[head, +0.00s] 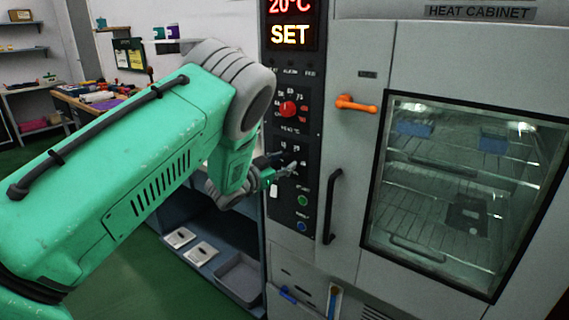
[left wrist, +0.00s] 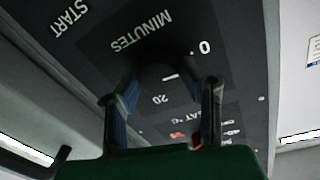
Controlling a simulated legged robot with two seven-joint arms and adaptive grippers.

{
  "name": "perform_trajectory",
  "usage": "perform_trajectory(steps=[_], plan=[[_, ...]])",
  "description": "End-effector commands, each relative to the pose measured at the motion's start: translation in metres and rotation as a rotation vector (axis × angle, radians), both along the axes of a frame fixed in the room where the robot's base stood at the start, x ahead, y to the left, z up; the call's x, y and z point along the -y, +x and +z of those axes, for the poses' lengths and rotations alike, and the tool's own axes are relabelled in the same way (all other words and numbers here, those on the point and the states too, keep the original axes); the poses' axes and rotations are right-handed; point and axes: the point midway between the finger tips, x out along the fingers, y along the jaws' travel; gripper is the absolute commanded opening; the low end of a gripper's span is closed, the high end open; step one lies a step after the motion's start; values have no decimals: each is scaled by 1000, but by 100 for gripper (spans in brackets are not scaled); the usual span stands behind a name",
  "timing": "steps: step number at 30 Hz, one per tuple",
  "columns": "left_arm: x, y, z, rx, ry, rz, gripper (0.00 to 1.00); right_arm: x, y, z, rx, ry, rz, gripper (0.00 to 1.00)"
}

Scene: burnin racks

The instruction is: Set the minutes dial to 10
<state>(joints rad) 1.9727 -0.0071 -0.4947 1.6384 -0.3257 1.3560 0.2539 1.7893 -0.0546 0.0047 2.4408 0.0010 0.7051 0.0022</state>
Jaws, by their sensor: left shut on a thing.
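The minutes dial (left wrist: 160,78) is a dark knob on the black control panel, below the word MINUTES, which reads upside down in the left wrist view. Marks 0 and 20 show beside it. My left gripper (left wrist: 168,94) has its two fingers on either side of the dial and is shut on it. In the head view my left gripper (head: 283,170) reaches the panel (head: 316,128) from the left and covers most of the dial. My right gripper is not in view.
A red temperature knob (head: 288,108) sits above the dial. A green button (head: 302,200) and a blue button (head: 302,226) are below. The display (head: 290,28) reads 20°C and SET. A black door handle (head: 333,205) and an orange lever (head: 356,104) stand to the right.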

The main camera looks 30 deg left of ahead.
Motion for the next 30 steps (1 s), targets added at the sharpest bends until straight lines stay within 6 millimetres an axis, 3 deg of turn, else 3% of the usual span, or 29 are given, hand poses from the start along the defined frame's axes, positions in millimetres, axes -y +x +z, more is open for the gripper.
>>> perform_trajectory(steps=[30], plan=[[4,0,-2,64,832,-4,6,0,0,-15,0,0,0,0]])
